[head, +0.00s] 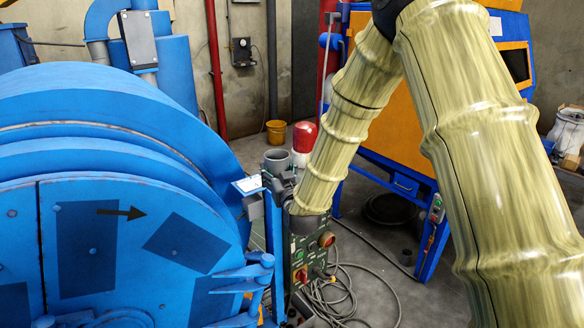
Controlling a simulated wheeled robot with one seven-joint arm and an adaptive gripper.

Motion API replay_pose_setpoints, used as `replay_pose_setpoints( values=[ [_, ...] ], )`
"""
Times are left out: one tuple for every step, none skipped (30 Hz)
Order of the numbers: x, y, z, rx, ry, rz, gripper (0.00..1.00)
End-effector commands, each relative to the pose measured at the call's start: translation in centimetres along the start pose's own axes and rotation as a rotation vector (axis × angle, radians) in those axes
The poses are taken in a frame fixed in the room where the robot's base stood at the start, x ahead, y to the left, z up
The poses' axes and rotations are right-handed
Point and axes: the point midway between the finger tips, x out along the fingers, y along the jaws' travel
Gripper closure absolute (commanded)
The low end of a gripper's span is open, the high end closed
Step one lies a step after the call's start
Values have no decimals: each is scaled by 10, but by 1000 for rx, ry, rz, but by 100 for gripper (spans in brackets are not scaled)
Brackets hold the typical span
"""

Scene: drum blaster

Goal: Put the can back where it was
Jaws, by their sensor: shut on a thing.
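My gripper (280,187) is small and dark in the head view, at the lower end of my arm, just above a green control box. It is shut on a grey open-topped cylinder, which looks like the can (277,161). The can looks roughly upright, with its rim showing above the fingers. The fingertips and the can's lower part are mostly hidden, so I cannot tell whether the can touches anything below.
The green control box (300,257) stands beside a large blue drum machine (110,190). A red and white object (304,138) shows behind my gripper. Loose cables (340,290) lie on the floor. An orange and blue cabinet (392,125) and a yellow bucket (276,132) stand behind.

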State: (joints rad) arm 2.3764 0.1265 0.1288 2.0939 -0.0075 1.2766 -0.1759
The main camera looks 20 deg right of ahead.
Motion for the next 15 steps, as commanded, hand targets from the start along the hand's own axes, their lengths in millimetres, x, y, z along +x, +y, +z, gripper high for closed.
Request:
replay_pose_setpoints(
  values=[
    [9,8,-3,0,1,3,72],
    [13,11,-2,0,1,2,72],
    [20,16,-1,0,1,1,72],
    [25,20,0,0,0,2,72],
    [29,24,0,0,0,2,72],
    [36,29,0,0,1,2,72],
    [40,32,1,0,1,1,72],
    [45,36,1,1,1,2,72],
    [52,41,2,0,0,1,72],
    [56,44,3,0,0,1,72],
    [61,48,4,0,0,0,72],
    [67,53,4,0,2,1,72],
    [71,56,5,0,1,1,72],
    [75,60,6,-1,1,1,72],
    [79,63,6,-1,0,0,72]
  ],
)
